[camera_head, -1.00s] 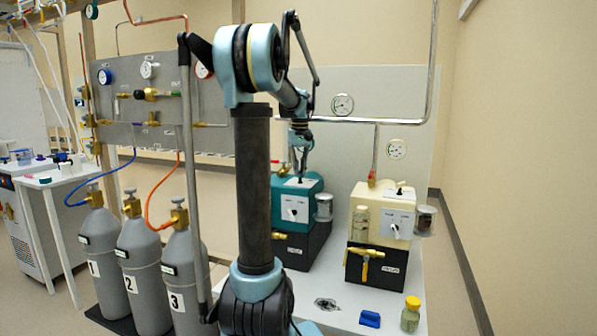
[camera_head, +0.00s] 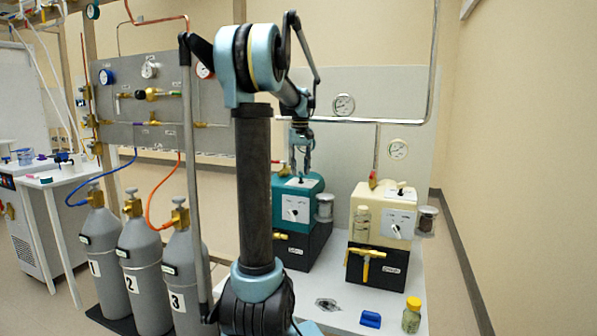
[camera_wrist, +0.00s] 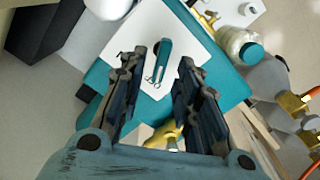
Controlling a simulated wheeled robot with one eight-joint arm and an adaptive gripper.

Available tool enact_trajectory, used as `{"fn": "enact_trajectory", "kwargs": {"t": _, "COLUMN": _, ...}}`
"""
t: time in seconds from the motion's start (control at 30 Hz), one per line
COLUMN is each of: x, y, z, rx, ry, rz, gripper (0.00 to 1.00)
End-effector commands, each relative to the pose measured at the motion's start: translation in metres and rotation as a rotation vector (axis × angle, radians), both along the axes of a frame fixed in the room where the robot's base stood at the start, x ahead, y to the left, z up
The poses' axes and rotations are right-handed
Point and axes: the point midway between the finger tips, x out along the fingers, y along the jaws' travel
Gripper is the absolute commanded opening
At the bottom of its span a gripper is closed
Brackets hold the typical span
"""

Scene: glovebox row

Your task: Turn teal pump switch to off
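The teal pump (camera_head: 313,199) stands on a black base on the bench, left of a cream pump. A white plate (camera_wrist: 185,42) lies on its top, and it bears a small teal lever switch (camera_wrist: 163,62). In the head view the switch is a small dark shape on the plate. My gripper (camera_wrist: 160,60) is above the pump top, pointing down. Its two dark fingers are apart, one on each side of the switch in the wrist view, with gaps on both sides. I cannot tell how high the fingertips are above the plate.
The cream pump (camera_head: 372,208) stands to the right. A clear jar (camera_head: 324,207) is fixed to the teal pump's right side. Three grey cylinders (camera_head: 138,265) stand at left. A blue block (camera_head: 370,319) and a yellow-capped bottle (camera_head: 411,316) are at the bench front.

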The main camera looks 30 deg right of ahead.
Motion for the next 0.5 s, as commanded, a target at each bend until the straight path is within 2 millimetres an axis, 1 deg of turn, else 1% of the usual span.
{"fn": "enact_trajectory", "kwargs": {"t": 0.17, "x": 0.0, "y": 0.0, "z": 0.026, "rx": 0.0, "ry": 0.0, "rz": 0.0, "gripper": 0.3}}
{"fn": "enact_trajectory", "kwargs": {"t": 0.3, "x": 0.001, "y": 0.0, "z": 0.053, "rx": 0.0, "ry": 0.0, "rz": 0.0, "gripper": 0.3}}
{"fn": "enact_trajectory", "kwargs": {"t": 0.5, "x": 0.001, "y": 0.001, "z": 0.087, "rx": 0.0, "ry": 0.0, "rz": 0.0, "gripper": 0.3}}
